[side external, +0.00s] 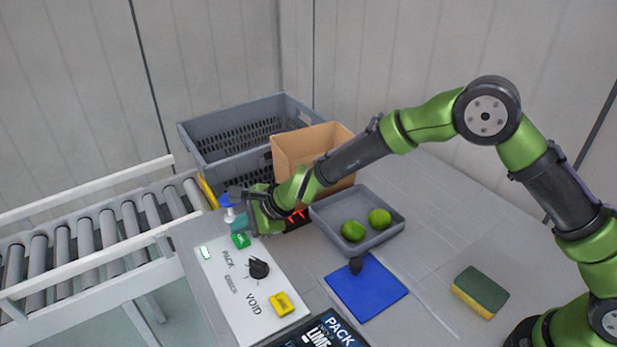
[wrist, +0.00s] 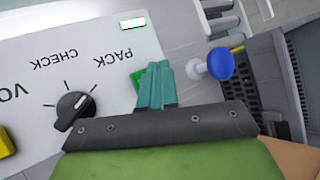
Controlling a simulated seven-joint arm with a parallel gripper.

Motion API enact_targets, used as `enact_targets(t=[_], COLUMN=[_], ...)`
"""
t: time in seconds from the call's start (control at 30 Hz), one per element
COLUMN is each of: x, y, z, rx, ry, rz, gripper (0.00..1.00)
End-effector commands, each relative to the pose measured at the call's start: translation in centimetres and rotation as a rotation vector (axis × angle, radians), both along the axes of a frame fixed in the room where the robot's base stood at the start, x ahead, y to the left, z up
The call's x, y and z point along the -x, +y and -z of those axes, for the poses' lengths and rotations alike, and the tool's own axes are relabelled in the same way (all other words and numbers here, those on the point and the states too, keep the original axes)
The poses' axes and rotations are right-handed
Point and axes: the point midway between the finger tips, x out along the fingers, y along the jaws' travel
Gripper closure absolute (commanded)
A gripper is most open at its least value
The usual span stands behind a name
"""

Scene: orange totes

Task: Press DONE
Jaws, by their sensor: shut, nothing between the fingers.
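A green button (side external: 240,240) sits at the far end of the white control panel (side external: 234,287). In the wrist view the green button (wrist: 136,77) is partly hidden behind my fingers, and its label cannot be read. My gripper (side external: 240,223) is shut and empty, with its teal fingertips right at the button. It also shows in the wrist view (wrist: 158,72). I cannot tell whether the fingertips touch the button. The panel carries a black knob (side external: 259,268) by the words PACK, CHECK and VOID, a yellow button (side external: 282,304) and a lit green-edged indicator (side external: 205,252).
A blue-topped white object (wrist: 215,66) stands just beyond the fingers. A grey crate (side external: 240,110), a cardboard box (side external: 290,150) and a grey tray (side external: 385,233) with two limes (side external: 353,231) stand nearby. A blue mat (side external: 370,295), a sponge (side external: 480,292) and a roller conveyor (side external: 85,250) surround the panel.

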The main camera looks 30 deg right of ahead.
Motion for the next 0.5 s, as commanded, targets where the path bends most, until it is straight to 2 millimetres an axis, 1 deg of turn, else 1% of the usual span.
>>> enact_targets(t=[0.13,0.23,0.5], x=[0.0,0.0,0.0], y=[0.0,0.1,0.1], z=[-0.1,-0.6,-3.4], rx=[0.001,0.001,0.0], ry=[0.0,-0.002,-0.005], rz=[-0.001,-0.002,-0.002], gripper=[1.0,1.0,1.0])
